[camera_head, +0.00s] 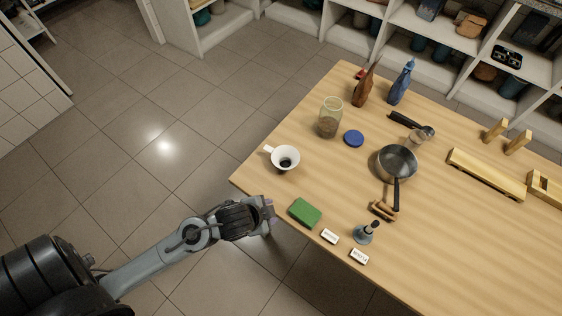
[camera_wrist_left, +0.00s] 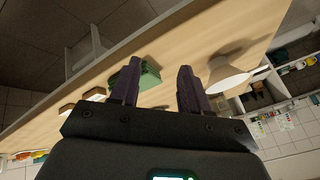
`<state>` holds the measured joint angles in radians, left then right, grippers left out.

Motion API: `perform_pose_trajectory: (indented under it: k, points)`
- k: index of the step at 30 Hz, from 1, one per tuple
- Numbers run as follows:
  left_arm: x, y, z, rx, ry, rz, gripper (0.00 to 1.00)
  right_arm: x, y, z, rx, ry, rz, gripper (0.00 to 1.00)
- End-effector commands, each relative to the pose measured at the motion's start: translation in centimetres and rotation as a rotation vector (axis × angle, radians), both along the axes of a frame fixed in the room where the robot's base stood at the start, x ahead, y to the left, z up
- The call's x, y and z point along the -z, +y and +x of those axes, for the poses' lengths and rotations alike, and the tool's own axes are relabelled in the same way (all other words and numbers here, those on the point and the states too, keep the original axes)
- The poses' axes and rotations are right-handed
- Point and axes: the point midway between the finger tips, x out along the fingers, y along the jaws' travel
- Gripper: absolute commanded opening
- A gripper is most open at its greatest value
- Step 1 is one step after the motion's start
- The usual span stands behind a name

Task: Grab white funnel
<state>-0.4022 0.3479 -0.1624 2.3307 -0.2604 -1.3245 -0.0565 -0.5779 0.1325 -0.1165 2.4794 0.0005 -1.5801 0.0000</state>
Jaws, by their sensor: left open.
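The white funnel (camera_head: 286,152) stands on the wooden table near its left corner, wide mouth up, with a small handle tab at its left side. My right gripper is not in view.
A glass jar (camera_head: 330,118), a blue lid (camera_head: 354,139) and a pan (camera_head: 397,162) stand beyond the funnel. Bare tabletop surrounds the funnel.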

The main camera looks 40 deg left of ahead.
Motion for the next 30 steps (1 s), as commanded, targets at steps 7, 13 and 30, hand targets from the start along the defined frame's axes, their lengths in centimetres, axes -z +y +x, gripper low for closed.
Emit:
perform_pose_trajectory:
  k: [7,13,30]
  points:
    - [-2.3,1.2,5.4,0.377,-0.124,0.197,0.46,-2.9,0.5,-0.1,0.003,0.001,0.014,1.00]
    - [-4.1,4.8,8.9,0.720,-0.149,0.366,0.46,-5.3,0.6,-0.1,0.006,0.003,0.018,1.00]
    - [-2.7,10.6,12.1,1.011,-0.074,0.472,0.46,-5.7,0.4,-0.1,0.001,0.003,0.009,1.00]
